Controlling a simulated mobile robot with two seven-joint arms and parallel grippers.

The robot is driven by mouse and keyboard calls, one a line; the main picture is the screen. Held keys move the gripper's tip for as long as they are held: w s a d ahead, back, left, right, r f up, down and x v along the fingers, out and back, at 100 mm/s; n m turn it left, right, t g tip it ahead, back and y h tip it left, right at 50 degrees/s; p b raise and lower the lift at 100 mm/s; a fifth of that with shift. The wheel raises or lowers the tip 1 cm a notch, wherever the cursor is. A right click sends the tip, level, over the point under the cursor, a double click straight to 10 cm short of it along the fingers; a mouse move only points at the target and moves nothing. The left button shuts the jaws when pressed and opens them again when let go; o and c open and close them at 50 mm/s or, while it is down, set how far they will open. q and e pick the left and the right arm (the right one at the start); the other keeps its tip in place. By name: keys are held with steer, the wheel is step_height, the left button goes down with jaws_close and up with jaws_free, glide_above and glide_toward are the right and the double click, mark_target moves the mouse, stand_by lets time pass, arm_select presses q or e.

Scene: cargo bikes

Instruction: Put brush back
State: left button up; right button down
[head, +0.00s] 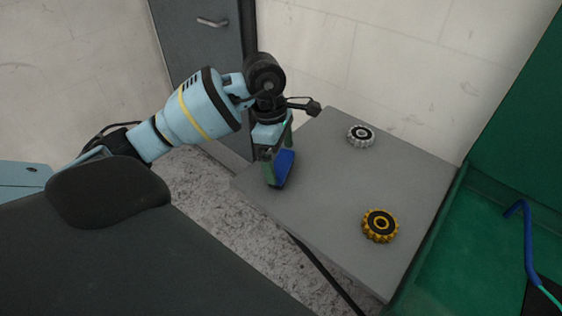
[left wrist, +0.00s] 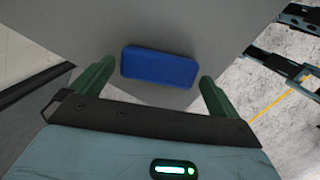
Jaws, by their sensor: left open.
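A blue block-shaped thing (head: 284,168), which looks like the brush, lies on the grey table near its left edge. In the left wrist view the blue brush (left wrist: 160,67) lies flat beyond and between the two green fingers. My left gripper (head: 279,170) is open above the brush, pointing down, with a finger on each side. The left wrist view shows the gripper (left wrist: 155,82) with gaps between the fingers and the brush. The gripper partly hides the brush in the head view. My right gripper is not in view.
A yellow-and-black toothed wheel (head: 380,226) and a silver one (head: 361,136) lie on the grey table (head: 330,200). A green container (head: 450,255) with a blue bent rod (head: 528,240) is at right. A grey cabinet (head: 200,45) stands behind. The table's middle is clear.

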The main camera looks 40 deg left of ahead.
arm_select(q)
step_height(320, 180, up, 9)
steer(key=a, duration=0.1)
steer(key=shift+s+a, duration=0.15)
steer(key=shift+s, duration=0.1)
